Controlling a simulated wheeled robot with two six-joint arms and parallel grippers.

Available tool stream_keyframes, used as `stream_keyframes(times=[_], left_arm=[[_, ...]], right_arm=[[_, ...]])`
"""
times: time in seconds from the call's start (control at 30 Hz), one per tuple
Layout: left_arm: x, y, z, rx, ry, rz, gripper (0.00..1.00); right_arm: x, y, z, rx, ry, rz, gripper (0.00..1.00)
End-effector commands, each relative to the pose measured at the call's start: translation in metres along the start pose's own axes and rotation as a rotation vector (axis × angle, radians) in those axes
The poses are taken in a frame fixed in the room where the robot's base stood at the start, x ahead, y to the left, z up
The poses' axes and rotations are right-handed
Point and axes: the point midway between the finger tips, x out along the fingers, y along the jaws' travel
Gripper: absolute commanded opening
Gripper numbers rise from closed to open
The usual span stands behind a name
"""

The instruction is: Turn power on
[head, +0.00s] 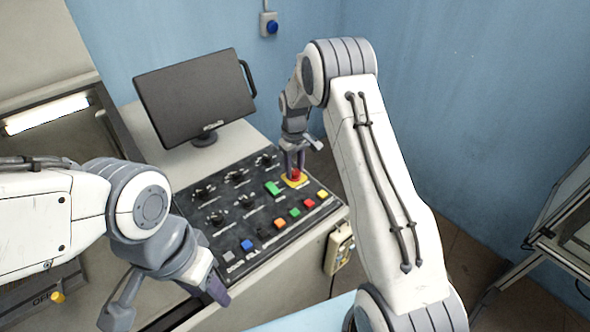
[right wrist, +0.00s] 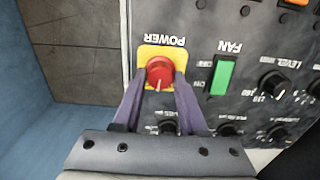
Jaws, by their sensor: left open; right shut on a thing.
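The red power knob (head: 296,175) sits on a yellow plate at the right part of the black control panel (head: 235,232). In the right wrist view the red knob (right wrist: 160,72) shows on its yellow plate (right wrist: 148,53) under the word POWER, its pointer line facing down toward my gripper. My right gripper (right wrist: 158,85) is shut on the red knob, one finger on each side. In the head view it reaches down to the knob (head: 294,165). My left gripper (head: 165,300) is open and empty, near the panel's front left corner.
A green FAN switch (right wrist: 222,75) is close beside the knob. Several black dials and coloured buttons (head: 294,212) cover the panel. A dark monitor (head: 195,95) stands behind it.

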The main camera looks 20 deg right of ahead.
Motion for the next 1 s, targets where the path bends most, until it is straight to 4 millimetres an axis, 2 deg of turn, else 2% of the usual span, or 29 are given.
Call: stream_keyframes(times=[0.5,0.7,1.0], left_arm=[[0.0083,-0.0006,0.0004,0.0,0.0,0.0,0.5],[0.0096,-0.0007,0.0005,0.0,0.0,0.0,0.5],[0.0102,-0.0007,0.0005,0.0,0.0,0.0,0.5]], right_arm=[[-0.0014,0.0011,-0.0016,0.443,0.006,0.002,0.0],[-0.0017,0.0011,-0.0018,0.549,0.007,0.002,0.0],[-0.0021,0.0011,-0.002,0.62,0.008,0.001,0.0]])
